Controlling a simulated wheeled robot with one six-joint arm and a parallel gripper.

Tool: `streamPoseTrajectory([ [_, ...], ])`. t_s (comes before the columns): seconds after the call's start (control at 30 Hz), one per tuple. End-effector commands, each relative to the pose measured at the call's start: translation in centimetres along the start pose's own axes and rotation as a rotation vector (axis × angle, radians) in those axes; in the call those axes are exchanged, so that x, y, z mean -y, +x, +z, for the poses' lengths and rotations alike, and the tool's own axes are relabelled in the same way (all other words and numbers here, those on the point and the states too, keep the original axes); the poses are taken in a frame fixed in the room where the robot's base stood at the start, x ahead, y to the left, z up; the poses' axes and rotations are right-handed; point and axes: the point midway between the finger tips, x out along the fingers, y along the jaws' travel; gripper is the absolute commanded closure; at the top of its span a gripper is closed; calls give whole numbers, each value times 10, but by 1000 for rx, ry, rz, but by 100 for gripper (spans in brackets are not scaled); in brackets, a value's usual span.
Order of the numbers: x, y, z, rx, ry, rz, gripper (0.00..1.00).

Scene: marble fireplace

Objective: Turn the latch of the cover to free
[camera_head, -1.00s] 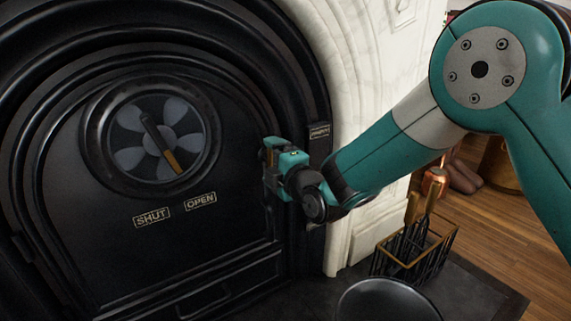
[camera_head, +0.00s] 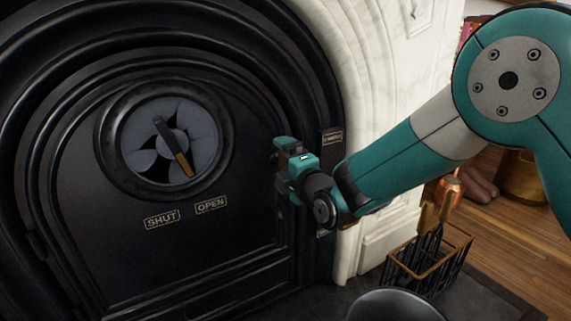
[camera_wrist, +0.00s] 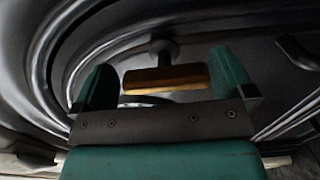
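The cover (camera_head: 110,235) is a black arched fireplace door with a round vent (camera_head: 172,143) near its top. My gripper (camera_head: 287,172) is at the right edge of the cover, below a small label plate (camera_head: 332,138). In the head view the gripper hides the latch. In the wrist view, a latch handle (camera_wrist: 166,79), brass or wood coloured, lies crosswise on a dark pivot between my two green fingers. My gripper (camera_wrist: 163,84) is open, with a finger near each end of the handle. I cannot tell whether either finger touches it.
SHUT (camera_head: 161,219) and OPEN (camera_head: 210,205) plates sit under the vent, which has its own lever (camera_head: 175,148). A marble surround (camera_head: 362,110) is close to the right of my gripper. A wire basket (camera_head: 432,262) and a dark round vessel (camera_head: 397,305) stand on the hearth below.

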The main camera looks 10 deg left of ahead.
Motion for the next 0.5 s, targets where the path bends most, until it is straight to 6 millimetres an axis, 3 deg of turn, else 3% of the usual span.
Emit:
streamPoseTrajectory([
  [0.17, 0, -6, 0, -1, 2, -4, 0],
  [0.27, -1, -19, 0, -1, 3, -6, 0],
  [0.5, 4, -78, 2, 1, 5, -4, 0],
])
